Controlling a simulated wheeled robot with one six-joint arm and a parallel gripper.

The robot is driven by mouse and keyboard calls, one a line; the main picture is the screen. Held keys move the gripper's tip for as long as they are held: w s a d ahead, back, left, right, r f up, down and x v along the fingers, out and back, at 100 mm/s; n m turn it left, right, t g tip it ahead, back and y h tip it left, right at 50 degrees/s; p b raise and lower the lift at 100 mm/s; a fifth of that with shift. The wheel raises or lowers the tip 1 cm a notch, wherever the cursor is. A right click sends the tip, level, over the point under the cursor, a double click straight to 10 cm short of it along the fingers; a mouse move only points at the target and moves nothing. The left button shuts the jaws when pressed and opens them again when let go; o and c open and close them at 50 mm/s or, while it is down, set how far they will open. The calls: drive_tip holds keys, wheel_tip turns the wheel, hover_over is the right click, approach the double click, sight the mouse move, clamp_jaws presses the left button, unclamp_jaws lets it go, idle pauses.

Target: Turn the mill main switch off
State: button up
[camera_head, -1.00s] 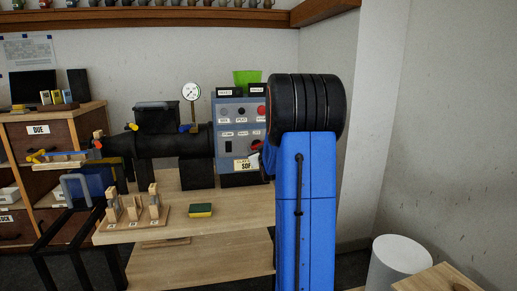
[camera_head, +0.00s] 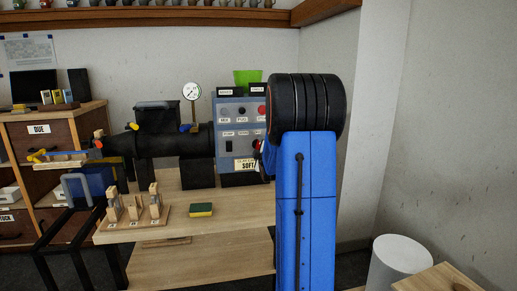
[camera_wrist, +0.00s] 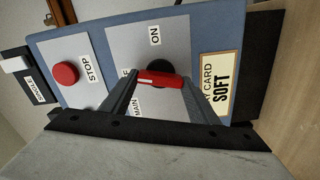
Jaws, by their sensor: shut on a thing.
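The main switch (camera_wrist: 160,78) has a red bar handle on a dark round base, on the grey plate of the blue mill control panel (camera_head: 229,108). In the wrist view an ON label (camera_wrist: 155,35) is above the handle and a partly covered MAIN label (camera_wrist: 136,105) is to its lower left. My gripper (camera_wrist: 160,80) is shut on the red handle, one finger at each end of it. The handle lies nearly level across the wrist picture, slightly tilted. In the head view my blue arm hides most of the switch.
A red STOP button (camera_wrist: 66,74) and a clay card reading SOFT (camera_wrist: 219,87) flank the switch. A pressure gauge (camera_head: 191,91) and the black mill barrel (camera_head: 175,140) stand left of the panel. A sponge (camera_head: 201,210) and a wooden rack (camera_head: 135,218) are on the bench.

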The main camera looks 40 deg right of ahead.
drive_tip(key=shift+f+n, duration=0.1)
drive_tip(key=shift+n, duration=1.5)
drive_tip(key=shift+a, duration=0.1)
drive_tip(key=o, duration=1)
drive_tip(key=shift+o, duration=0.2)
drive_tip(key=v, duration=1.7)
drive_tip(key=shift+s, duration=0.2)
